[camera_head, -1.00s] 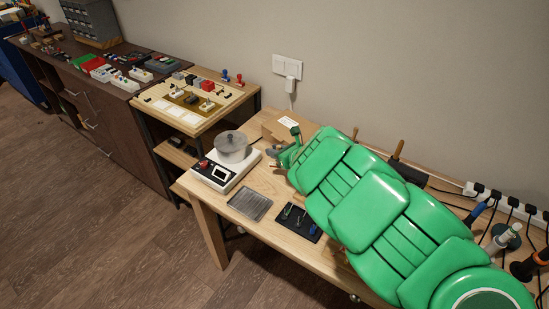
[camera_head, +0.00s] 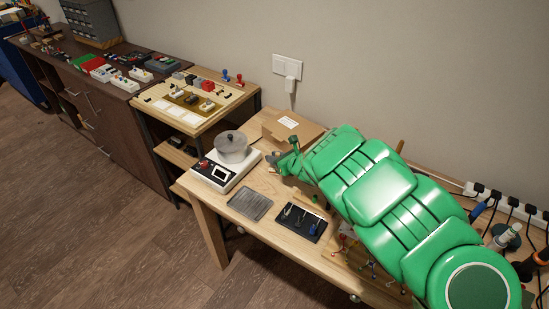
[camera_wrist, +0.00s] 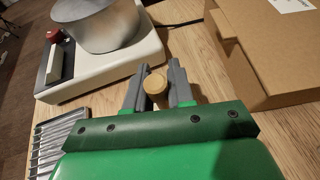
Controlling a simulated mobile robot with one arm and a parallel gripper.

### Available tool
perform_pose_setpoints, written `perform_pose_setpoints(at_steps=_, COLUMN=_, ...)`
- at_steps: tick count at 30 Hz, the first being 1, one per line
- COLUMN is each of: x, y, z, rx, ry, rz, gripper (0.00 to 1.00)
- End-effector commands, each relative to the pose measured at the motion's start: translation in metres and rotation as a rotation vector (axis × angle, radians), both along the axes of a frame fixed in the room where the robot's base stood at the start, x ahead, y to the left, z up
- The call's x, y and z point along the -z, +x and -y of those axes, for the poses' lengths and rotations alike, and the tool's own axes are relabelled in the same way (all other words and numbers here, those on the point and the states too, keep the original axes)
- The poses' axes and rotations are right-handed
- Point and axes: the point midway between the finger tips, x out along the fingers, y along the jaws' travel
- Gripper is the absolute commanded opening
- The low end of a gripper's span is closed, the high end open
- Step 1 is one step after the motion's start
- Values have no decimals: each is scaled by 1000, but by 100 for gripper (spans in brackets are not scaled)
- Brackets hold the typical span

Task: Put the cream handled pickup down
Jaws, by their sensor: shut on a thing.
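The cream handled pickup (camera_wrist: 155,84) shows in the wrist view as a round tan knob end-on between my two grey fingers. My gripper (camera_wrist: 156,88) is shut on it. The pickup's lower part is hidden behind the knob and the gripper. In the head view my gripper (camera_head: 277,160) is small, over the wooden bench between the white heating unit and the cardboard box. The pickup cannot be made out there. I cannot tell whether it touches the bench top.
The white unit with a grey pot (camera_head: 232,146) stands left of my gripper. A cardboard box (camera_head: 285,128) is behind it. A grey ribbed tray (camera_head: 249,203) and a black tray with several small tools (camera_head: 301,222) lie in front. Some bare bench lies between these.

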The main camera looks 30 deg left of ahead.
Motion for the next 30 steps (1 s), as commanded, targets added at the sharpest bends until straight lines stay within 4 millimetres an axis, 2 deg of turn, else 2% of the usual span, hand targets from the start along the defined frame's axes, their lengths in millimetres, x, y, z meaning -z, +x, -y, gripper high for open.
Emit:
perform_pose_setpoints(at_steps=7, x=2, y=0, z=0, rx=0, ry=0, rz=0, gripper=0)
perform_pose_setpoints(at_steps=8, x=2, y=0, z=0, rx=0, ry=0, rz=0, gripper=26)
perform_pose_setpoints(at_steps=12, x=2, y=0, z=0, rx=0, ry=0, rz=0, gripper=47)
perform_pose_setpoints(at_steps=24, x=-1, y=0, z=0, rx=0, ry=0, rz=1, gripper=48)
perform_pose_setpoints(at_steps=30, x=-6, y=-3, z=15, rx=0, ry=-3, rz=1, gripper=48)
